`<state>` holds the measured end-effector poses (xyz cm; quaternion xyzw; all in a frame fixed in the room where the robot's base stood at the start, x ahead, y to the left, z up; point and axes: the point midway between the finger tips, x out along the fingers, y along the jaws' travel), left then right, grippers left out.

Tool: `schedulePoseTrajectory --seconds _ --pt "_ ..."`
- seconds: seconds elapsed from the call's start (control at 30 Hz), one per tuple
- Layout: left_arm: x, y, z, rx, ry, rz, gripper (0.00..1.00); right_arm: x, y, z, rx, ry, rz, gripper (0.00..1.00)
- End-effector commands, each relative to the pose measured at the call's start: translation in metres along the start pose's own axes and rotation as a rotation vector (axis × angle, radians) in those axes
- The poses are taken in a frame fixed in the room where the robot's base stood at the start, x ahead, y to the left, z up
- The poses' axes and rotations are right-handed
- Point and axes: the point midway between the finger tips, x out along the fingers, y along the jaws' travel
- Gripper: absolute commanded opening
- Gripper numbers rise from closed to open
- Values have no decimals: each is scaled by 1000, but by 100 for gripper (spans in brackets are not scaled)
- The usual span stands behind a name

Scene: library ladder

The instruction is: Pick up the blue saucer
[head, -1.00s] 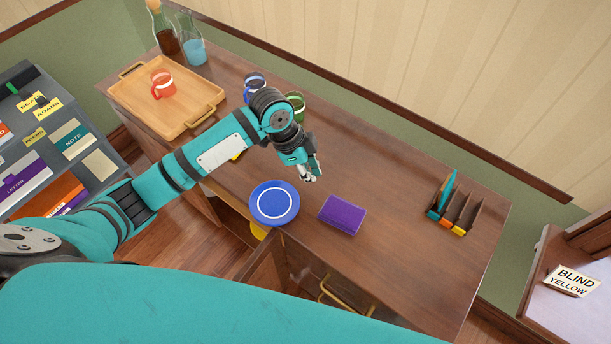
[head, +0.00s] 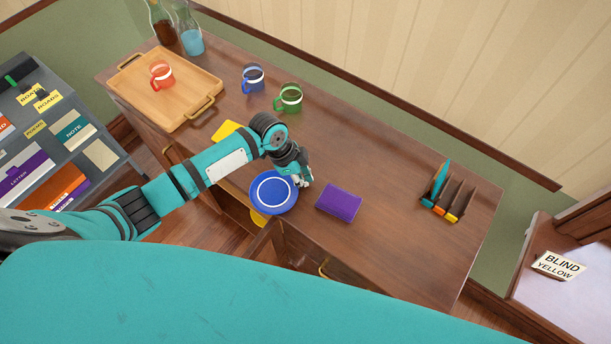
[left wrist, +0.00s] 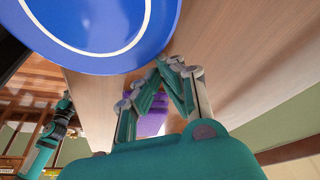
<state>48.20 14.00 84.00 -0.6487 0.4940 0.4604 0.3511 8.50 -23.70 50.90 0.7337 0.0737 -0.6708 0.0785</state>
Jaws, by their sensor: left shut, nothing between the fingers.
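The blue saucer (head: 257,190) with a white ring lies near the front edge of the wooden counter (head: 400,222). In the left wrist view the saucer (left wrist: 95,58) fills the upper left, close to the fingers. My left gripper (head: 306,183) is just beyond the saucer's right rim, between it and the purple block. In the left wrist view the left gripper (left wrist: 170,66) has its fingertips together with nothing between them. Whether it touches the saucer I cannot tell. My right gripper is not in view.
A purple block (head: 339,204) sits right of the saucer. Blue (head: 253,78) and green (head: 289,98) mugs stand behind. A wooden tray (head: 190,88) with a red mug (head: 161,75) is at the back left. A small rack (head: 447,196) is at the right; counter around it is clear.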

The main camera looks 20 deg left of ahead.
Motion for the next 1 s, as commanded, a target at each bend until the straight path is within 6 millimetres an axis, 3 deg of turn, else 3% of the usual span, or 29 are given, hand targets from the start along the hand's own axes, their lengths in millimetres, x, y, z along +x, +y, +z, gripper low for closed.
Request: schedulePoseTrajectory --seconds 0.17,0.47,1.0 --pt "-2 0 4 -2 -2 0 0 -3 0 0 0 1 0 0" --pt "-16 0 45 -2 -2 1 0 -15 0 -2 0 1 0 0" --pt "-15 4 37 -3 1 2 0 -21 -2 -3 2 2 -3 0"
